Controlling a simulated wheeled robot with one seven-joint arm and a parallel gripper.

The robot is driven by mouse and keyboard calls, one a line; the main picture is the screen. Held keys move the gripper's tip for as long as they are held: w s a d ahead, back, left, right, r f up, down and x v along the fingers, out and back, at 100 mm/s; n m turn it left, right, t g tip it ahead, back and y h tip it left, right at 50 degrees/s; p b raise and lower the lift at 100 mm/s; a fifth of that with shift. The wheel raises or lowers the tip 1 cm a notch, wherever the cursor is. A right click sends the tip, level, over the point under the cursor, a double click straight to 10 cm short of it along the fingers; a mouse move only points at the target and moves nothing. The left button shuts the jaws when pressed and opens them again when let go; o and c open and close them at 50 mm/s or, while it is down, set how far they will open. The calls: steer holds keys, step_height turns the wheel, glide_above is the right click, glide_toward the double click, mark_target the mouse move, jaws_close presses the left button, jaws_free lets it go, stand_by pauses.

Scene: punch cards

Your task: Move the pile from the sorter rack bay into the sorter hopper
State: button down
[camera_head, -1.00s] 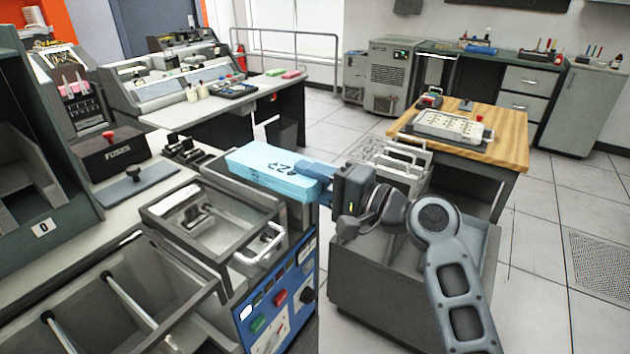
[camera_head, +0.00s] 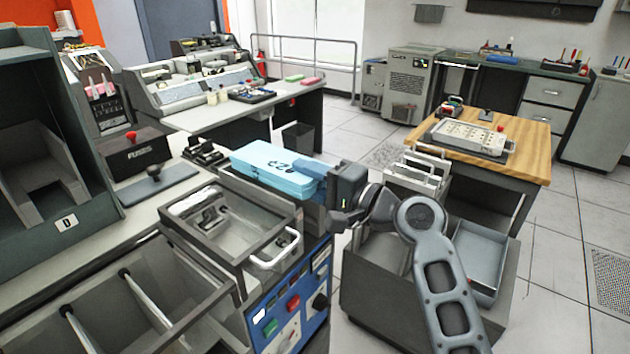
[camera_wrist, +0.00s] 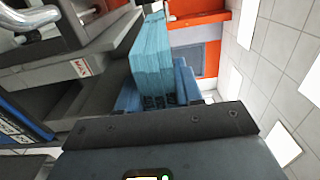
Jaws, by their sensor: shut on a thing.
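The pile (camera_head: 272,168) is a block of light blue cards with dark marks on its upper face. My gripper (camera_head: 318,178) is shut on its right end and holds it out to the left. In the wrist view the pile (camera_wrist: 152,62) shows its card edges between the blue fingers (camera_wrist: 150,97). The pile is over the back right part of the sorter, above a dark grey box (camera_head: 314,218) that looks like the hopper. Whether it touches the box is unclear. In the wrist view a grey wall with a red MAX label (camera_wrist: 81,67) is beside the pile.
A glass-topped tray with a white handle (camera_head: 275,250) stands just in front of the pile. A blue control panel (camera_head: 285,305) is below it. A trough with rods (camera_head: 120,300) is lower left, and a dark cabinet (camera_head: 25,240) is left. A grey-blue bin (camera_head: 482,255) is right of my arm.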

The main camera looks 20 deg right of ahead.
steer(key=shift+w+r, duration=0.1)
stand_by(0.6)
steer(key=shift+x, duration=1.2)
steer(key=shift+f+b, duration=1.05)
steer(key=shift+f, duration=0.05)
steer(key=shift+f, duration=0.1)
steer(key=shift+f+b, duration=0.45)
steer(key=shift+f, duration=0.05)
steer(key=shift+f+b, duration=0.5)
steer(key=shift+f, duration=0.15)
